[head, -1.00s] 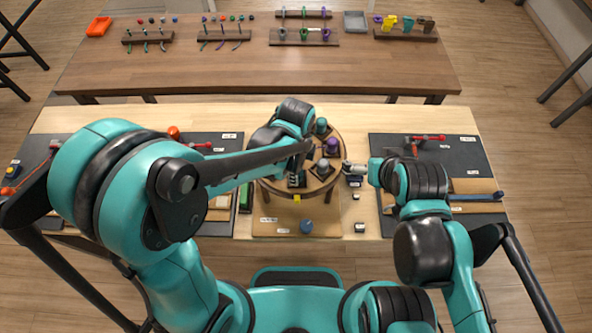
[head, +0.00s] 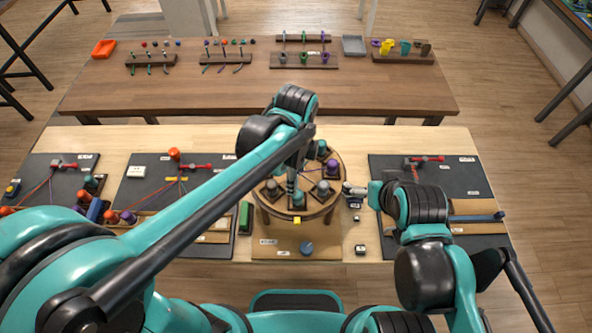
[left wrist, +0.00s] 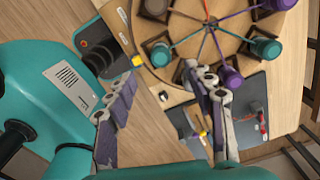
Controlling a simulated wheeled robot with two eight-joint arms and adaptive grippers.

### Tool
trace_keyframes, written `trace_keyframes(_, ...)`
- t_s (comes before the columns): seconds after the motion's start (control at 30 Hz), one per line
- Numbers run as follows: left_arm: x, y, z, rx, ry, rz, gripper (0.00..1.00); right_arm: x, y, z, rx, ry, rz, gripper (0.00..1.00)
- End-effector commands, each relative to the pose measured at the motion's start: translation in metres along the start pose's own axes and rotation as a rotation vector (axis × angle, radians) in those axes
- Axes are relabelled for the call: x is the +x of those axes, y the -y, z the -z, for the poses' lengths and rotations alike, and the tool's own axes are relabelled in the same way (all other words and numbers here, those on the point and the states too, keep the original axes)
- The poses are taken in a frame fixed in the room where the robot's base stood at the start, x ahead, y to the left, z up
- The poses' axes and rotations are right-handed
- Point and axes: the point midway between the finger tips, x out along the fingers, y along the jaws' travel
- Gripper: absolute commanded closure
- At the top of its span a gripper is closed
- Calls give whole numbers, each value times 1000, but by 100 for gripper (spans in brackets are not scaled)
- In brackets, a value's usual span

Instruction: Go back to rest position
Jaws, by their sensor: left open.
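The round braiding stand (head: 268,212) stands at the middle of the near table, with bobbins in teal (head: 299,200), purple (head: 332,167) and grey (head: 322,188) around its top. In the left wrist view, cords run from the teal (left wrist: 265,48) and purple (left wrist: 228,80) bobbins to the middle of the disc. My left gripper (head: 291,183) is over the stand, partly hidden by its own wrist. In the left wrist view its fingers (left wrist: 160,98) are spread, with nothing between them. My right gripper (head: 352,190) is just right of the stand; its fingers are too small to read.
Dark mats with red-handled tools lie left (head: 150,192) and right (head: 385,170) on the near table. The far table (head: 240,95) holds racks, an orange tray and a grey tray.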

Motion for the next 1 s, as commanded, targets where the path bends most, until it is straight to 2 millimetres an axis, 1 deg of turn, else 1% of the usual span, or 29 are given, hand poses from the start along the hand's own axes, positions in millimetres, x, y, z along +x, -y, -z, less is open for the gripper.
trace_keyframes(0.03, -7, 0, 0, 0, 0, 0, 47, 0, 0, 0, 0, 0, 0, 0)
trace_keyframes(0.1, -15, 0, 0, 0, 0, 0, 47, 0, 0, 0, 0, 0, 0, 0)
trace_keyframes(0.2, -20, 0, 0, 0, 0, 0, 47, 0, 0, 0, 0, 0, 0, 0)
trace_keyframes(0.37, -21, -1, -3, -20, -1, 7, 47, 2, 0, -1, 0, 0, 0, 0)
trace_keyframes(0.47, -14, -7, -16, -135, -9, 45, 47, 11, 0, -8, 0, 0, 0, 0)
trace_keyframes(0.57, 0, -20, -42, -379, -33, 123, 47, 28, 0, -20, 0, 0, 0, 0)
trace_keyframes(0.67, 19, -37, -73, -706, -84, 230, 47, 49, 0, -35, 0, 0, 0, 0)
trace_keyframes(0.7, 28, -45, -85, -842, -111, 273, 47, 57, 0, -41, 0, 0, 0, 0)
trace_keyframes(0.8, 48, -63, -111, -1161, -193, 377, 47, 74, 0, -53, 0, 0, 0, 0)
trace_keyframes(0.9, 66, -78, -131, -1424, -281, 461, 47, 88, 0, -63, 0, 0, 0, 0)
trace_keyframes(1.0, 79, -89, -145, -1611, -359, 520, 47, 97, 0, -69, 0, 0, 0, 0)
